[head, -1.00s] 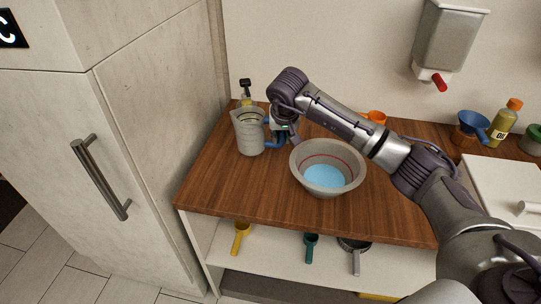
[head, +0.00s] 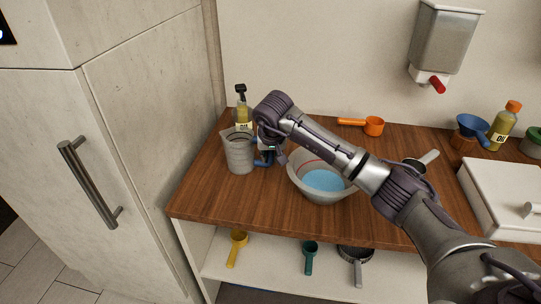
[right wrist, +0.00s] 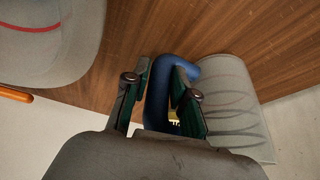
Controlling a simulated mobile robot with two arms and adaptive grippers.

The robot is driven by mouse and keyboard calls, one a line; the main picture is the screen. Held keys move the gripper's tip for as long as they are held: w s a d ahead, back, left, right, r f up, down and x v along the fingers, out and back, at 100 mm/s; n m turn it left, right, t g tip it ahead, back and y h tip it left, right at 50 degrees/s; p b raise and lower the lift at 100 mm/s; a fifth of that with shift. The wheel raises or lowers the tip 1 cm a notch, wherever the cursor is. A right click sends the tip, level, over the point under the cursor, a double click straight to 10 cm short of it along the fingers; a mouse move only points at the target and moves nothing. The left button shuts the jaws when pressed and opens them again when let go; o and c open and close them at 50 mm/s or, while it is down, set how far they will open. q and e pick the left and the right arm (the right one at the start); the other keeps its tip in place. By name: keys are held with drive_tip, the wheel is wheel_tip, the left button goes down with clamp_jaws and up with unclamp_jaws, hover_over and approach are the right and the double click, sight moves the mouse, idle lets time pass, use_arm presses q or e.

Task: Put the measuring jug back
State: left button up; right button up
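The measuring jug (head: 239,155) is grey and see-through with a blue handle. My right gripper (head: 266,155) is at the handle on the jug's right side. My left gripper is not in view.
A grey bowl (head: 301,180) with blue contents stands right of the jug, partly behind my right arm. A tall cabinet (head: 150,150) borders the counter's left.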

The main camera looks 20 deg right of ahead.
drive_tip(key=o, duration=0.3)
drive_tip(key=shift+r, duration=0.1)
drive_tip(key=shift+r, duration=0.3)
drive_tip(key=v, duration=1.1)
drive_tip(key=shift+s+r, duration=0.2)
drive_tip(key=shift+r, duration=0.1)
drive_tip(key=shift+f, duration=0.1)
